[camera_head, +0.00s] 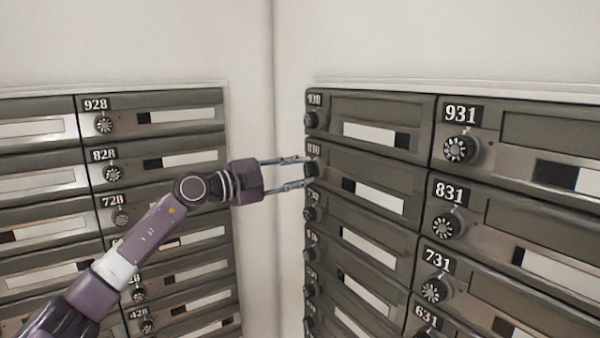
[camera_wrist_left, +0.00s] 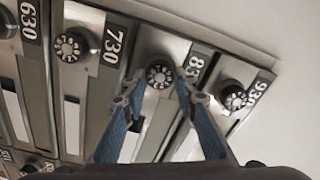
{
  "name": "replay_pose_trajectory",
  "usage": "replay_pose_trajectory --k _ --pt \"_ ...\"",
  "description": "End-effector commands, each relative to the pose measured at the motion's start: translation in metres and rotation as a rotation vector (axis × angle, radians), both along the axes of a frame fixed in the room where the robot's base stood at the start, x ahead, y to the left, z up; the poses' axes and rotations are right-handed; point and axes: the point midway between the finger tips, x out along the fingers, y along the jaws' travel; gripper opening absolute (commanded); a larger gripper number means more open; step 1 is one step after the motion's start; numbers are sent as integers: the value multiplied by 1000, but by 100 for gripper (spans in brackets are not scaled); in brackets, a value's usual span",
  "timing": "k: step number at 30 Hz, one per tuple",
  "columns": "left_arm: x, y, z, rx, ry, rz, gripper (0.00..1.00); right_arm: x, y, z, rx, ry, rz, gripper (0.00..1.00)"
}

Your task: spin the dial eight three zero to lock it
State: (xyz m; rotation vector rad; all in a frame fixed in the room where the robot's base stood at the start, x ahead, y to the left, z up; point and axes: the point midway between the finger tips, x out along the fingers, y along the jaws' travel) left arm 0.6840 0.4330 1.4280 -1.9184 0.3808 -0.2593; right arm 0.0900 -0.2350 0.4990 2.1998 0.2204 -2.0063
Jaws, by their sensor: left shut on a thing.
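The mailbox marked 830 (camera_head: 375,197) is in the right-hand bank, second row from the top, beside the wall corner. Its round black dial (camera_head: 312,169) sits at the box's left end, below the number plate. In the left wrist view the dial (camera_wrist_left: 159,75) shows pale marks around its face, and the 830 plate beside it is partly covered by a finger. My left gripper (camera_head: 308,171) reaches in from the left and is shut on the dial, one finger on each side. The fingers also show in the left wrist view (camera_wrist_left: 157,80). My right gripper is in neither view.
The dial of box 930 (camera_head: 311,120) is close above and the dial of box 730 (camera_head: 312,197) close below. Box 831 (camera_head: 500,222) is to the right. Another mailbox bank (camera_head: 180,160) stands left of the corner, behind my left arm.

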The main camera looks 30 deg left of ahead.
Motion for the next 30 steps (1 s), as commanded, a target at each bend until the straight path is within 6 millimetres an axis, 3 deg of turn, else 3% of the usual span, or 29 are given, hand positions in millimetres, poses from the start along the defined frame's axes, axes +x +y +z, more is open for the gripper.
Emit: replay_pose_trajectory --k 30 --pt "0 0 -5 894 -368 -2 2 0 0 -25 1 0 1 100"
